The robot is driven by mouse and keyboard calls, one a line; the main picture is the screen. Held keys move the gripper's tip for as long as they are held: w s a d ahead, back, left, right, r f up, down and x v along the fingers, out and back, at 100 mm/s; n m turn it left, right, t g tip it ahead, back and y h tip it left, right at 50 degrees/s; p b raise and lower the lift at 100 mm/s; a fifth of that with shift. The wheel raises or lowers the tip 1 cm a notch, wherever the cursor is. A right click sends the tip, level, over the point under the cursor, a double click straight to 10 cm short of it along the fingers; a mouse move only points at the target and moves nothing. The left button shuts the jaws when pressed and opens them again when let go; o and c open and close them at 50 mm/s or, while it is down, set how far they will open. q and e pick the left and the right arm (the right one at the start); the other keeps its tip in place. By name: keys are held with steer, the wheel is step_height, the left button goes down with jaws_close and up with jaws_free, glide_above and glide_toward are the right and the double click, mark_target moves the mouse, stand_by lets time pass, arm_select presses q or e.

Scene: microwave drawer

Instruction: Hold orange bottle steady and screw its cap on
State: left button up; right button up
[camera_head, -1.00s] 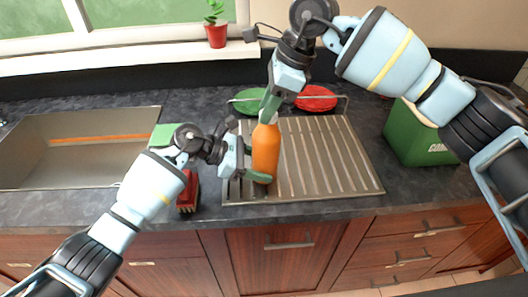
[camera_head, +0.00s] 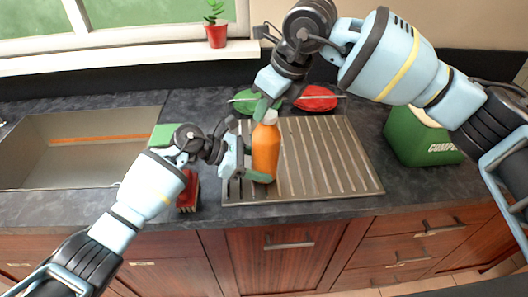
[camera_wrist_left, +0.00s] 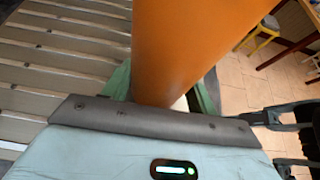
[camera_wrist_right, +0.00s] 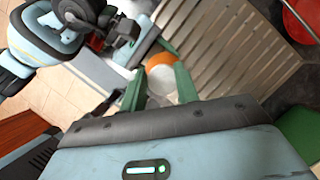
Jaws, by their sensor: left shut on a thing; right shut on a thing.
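The orange bottle (camera_head: 265,150) stands upright on the ribbed metal drainboard. My left gripper (camera_head: 257,176) is shut on its lower part; the bottle fills the left wrist view (camera_wrist_left: 188,45) between the fingers. My right gripper (camera_head: 264,108) points down at the bottle's top with its fingers around the white cap. In the right wrist view the pale cap (camera_wrist_right: 162,82) lies between the green fingers, with the bottle's orange shoulder (camera_wrist_right: 160,60) beyond it. Whether the cap's thread is engaged is hidden.
The drainboard (camera_head: 340,165) is clear right of the bottle. Green and red plates (camera_head: 316,98) stand behind it. A sink (camera_head: 70,145) is at left, a red object (camera_head: 188,192) beside my left arm, and a green box (camera_head: 415,135) at right.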

steer(key=shift+m, duration=0.5)
steer(key=shift+s, duration=0.1)
steer(key=m+t+h, duration=0.1)
steer(key=m+h, duration=0.1)
steer(key=m, duration=0.2)
steer(key=shift+m, duration=0.3)
steer(key=o, duration=1)
steer(key=shift+r, duration=0.1)
steer(key=shift+r, duration=2.4)
